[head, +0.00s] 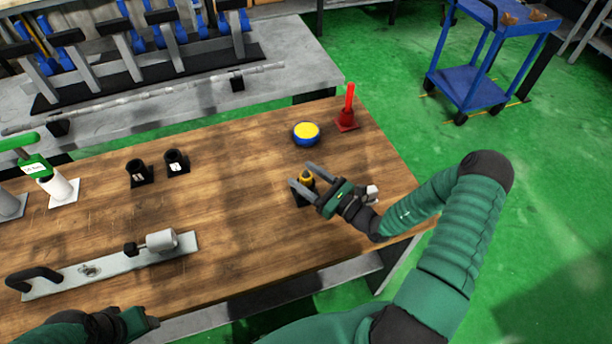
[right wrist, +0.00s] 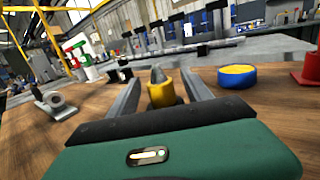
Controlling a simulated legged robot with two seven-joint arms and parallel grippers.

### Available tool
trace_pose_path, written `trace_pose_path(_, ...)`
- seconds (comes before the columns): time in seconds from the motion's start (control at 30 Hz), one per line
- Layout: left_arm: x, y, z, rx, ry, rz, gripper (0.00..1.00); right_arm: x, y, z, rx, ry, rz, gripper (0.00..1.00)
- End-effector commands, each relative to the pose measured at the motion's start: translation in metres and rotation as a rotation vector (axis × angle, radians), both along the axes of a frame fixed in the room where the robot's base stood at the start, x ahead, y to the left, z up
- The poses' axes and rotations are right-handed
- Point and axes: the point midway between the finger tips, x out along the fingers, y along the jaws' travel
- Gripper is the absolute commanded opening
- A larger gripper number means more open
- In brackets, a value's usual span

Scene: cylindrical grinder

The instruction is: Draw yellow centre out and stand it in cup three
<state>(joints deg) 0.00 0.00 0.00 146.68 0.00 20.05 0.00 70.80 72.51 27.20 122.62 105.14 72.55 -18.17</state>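The yellow centre (head: 306,178), with a grey tip, stands in a black holder (head: 298,197) near the table's right side. My right gripper (head: 302,177) is open, its two fingers reaching to either side of the yellow centre. In the right wrist view the yellow centre (right wrist: 160,93) shows between the fingers (right wrist: 160,85), with gaps at its sides. Two black cups, a left one (head: 137,170) and a right one (head: 176,160), stand left of it; their white marks are too small to read surely. My left gripper (head: 125,325) is low at the left, its fingers unclear.
A blue-and-yellow round tub (head: 306,134) and a red post on a base (head: 347,112) stand behind my right gripper. The middle of the wooden table (head: 225,200) is clear.

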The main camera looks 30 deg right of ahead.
Motion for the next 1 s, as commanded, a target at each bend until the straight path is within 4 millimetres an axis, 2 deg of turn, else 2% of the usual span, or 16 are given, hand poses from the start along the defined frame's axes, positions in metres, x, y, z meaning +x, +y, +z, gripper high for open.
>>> trace_pose_path(0.23, 0.000, 0.000, -0.001, 0.000, 0.000, 0.000, 0.49, -0.001, -0.001, -0.002, 0.000, 0.003, -0.001, 0.57)
trace_pose_path(0.37, 0.000, 0.000, -0.002, 0.000, 0.000, 0.000, 0.49, -0.015, -0.006, -0.004, 0.001, 0.005, -0.003, 0.57)
trace_pose_path(0.8, 0.000, 0.000, -0.015, 0.000, 0.000, 0.000, 0.49, -0.129, -0.044, -0.015, 0.000, 0.003, -0.005, 0.57)
trace_pose_path(1.0, 0.000, 0.000, -0.017, 0.000, 0.000, 0.000, 0.49, -0.156, -0.052, -0.017, 0.000, 0.002, -0.002, 0.57)
